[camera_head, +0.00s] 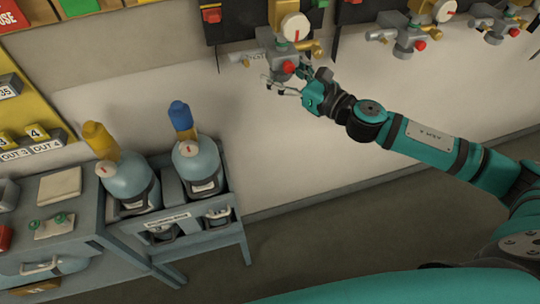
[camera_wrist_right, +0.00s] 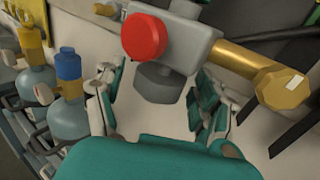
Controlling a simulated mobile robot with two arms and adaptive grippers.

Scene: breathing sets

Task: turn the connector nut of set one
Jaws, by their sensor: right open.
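A wall-mounted breathing set (camera_head: 279,57) has a grey block, a white gauge (camera_head: 295,27), a red knob (camera_head: 290,68) and a brass fitting (camera_head: 315,49). In the right wrist view its red knob (camera_wrist_right: 144,36) faces me, and a dark grey round nut (camera_wrist_right: 161,84) sits under the grey block. My right gripper (camera_head: 287,87) is open just below the block, and it also shows in the right wrist view (camera_wrist_right: 155,92). Its fingers are on either side of the nut, with gaps showing; contact is not visible. My left gripper is not in view.
More sets (camera_head: 405,34) hang along the wall to the right. A brass fitting (camera_wrist_right: 270,80) juts out close to the right finger. Blue-grey cylinders (camera_head: 198,164) stand in a rack (camera_head: 233,205) at left, beside a cabinet (camera_head: 85,235). The floor between is clear.

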